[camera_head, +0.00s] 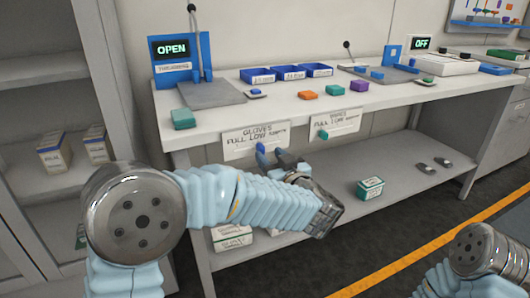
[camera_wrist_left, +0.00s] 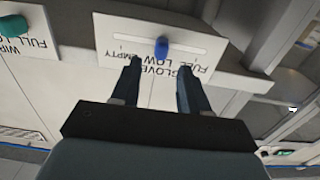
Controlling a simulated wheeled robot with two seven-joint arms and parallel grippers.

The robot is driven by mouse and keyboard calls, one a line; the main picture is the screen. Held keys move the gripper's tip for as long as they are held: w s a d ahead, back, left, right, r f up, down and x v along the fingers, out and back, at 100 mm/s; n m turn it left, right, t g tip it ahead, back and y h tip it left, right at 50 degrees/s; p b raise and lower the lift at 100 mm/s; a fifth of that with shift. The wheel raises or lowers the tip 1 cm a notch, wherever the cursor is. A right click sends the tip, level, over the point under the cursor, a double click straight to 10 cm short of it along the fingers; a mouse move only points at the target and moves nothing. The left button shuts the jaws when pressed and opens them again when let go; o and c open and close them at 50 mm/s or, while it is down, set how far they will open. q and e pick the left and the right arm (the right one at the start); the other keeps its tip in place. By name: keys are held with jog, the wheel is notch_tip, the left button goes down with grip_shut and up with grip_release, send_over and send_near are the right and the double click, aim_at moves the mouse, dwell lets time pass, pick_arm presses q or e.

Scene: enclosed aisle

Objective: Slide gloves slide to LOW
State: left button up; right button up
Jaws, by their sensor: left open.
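The gloves card (camera_head: 240,148) hangs on the table's front edge in the head view. Its blue slider knob (camera_head: 261,148) shows just above my left gripper (camera_head: 285,160). In the left wrist view the gloves card (camera_wrist_left: 112,30) appears upside down, with the blue knob (camera_wrist_left: 161,47) near the middle of its slot, about level with the word LOW. My left gripper (camera_wrist_left: 159,67) is open there, one finger on each side of the knob's line, with the knob just past the fingertips. I cannot tell whether they touch. My right gripper is not in view.
A wipes card (camera_head: 345,120) with a green knob (camera_head: 323,134) hangs to the right. The tabletop holds blue bins (camera_head: 288,73) and coloured blocks. A lower shelf (camera_head: 395,160) carries a green box (camera_head: 369,188). An open cabinet stands at left.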

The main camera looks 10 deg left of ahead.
pick_arm(q)
jog(key=v, duration=0.9)
jog(key=shift+d, duration=0.1)
jog(key=w+a+f+m+h, duration=0.1)
jog(key=w+f+m+h, duration=0.15)
jog(key=f, duration=0.55)
jog(key=w+a+f+m+h, duration=0.1)
jog(key=w+f+h, duration=0.25)
jog(key=f, duration=0.45)
notch_tip(320, 180, down, 15)
jog(key=s+a+m+g+h, duration=0.2)
jog(key=g+h, duration=0.1)
jog(key=h, duration=0.1)
jog(key=s+a+f+g+h, duration=0.2)
jog(key=s+f+g, duration=0.3)
jog(key=s+f, duration=0.5)
jog(key=s+f+g+h, duration=0.2)
jog(key=s+f+g, duration=0.4)
jog(key=s, duration=0.8)
notch_tip(320, 180, down, 3)
jog(key=shift+s+a+r, duration=0.2)
jog(key=shift+s+a, duration=0.15)
jog(key=shift+a, duration=0.15)
jog(key=shift+w+n, duration=0.1)
jog(key=shift+n, duration=0.15)
